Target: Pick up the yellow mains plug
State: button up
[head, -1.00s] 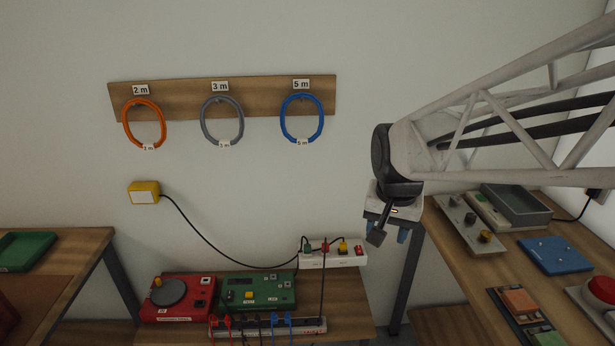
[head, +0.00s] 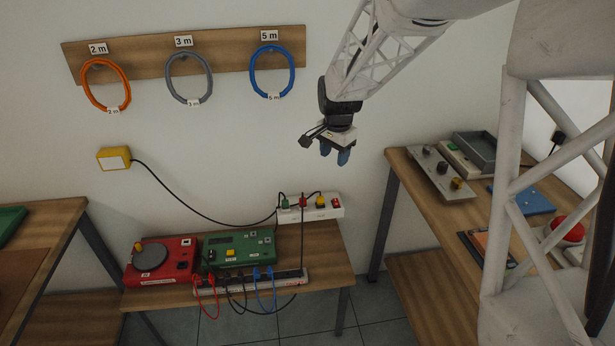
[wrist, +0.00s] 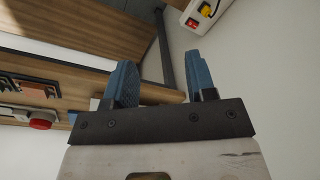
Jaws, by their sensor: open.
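The yellow mains plug (head: 320,201) sits in the white socket strip (head: 325,214) at the back of the low middle bench, between a red plug and a red switch. In the wrist view the yellow plug (wrist: 207,10) shows at the top edge, partly cut off. My gripper (head: 334,155) is open and empty, its blue fingers pointing down. In the head view it appears above the strip and slightly right of the plug, clear of it. In the wrist view the gripper (wrist: 163,78) has an empty gap between its fingers.
A green plug (head: 285,203) and a red plug (head: 303,202) stand left of it, with black cables rising and trailing. A yellow wall box (head: 114,158) feeds a cable. A red device (head: 160,262) and green device (head: 238,246) occupy the bench. The right table (head: 420,180) stands close by.

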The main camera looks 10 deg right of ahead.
jog(key=w+f+m, duration=0.4)
jog(key=w+f, duration=0.7)
jog(key=w, duration=0.1)
jog(key=m+g, duration=0.1)
jog(key=m, duration=0.2)
send_over(320, 197)
notch_tip(320, 197, down, 16)
jog(key=shift+s+r, duration=0.1)
jog(key=shift+r, duration=0.1)
jog(key=shift+f+m, duration=0.3)
jog(key=shift+f, duration=0.1)
jog(key=shift+f, duration=1.2)
jog(key=shift+f, duration=0.1)
jog(key=shift+f, duration=2.5)
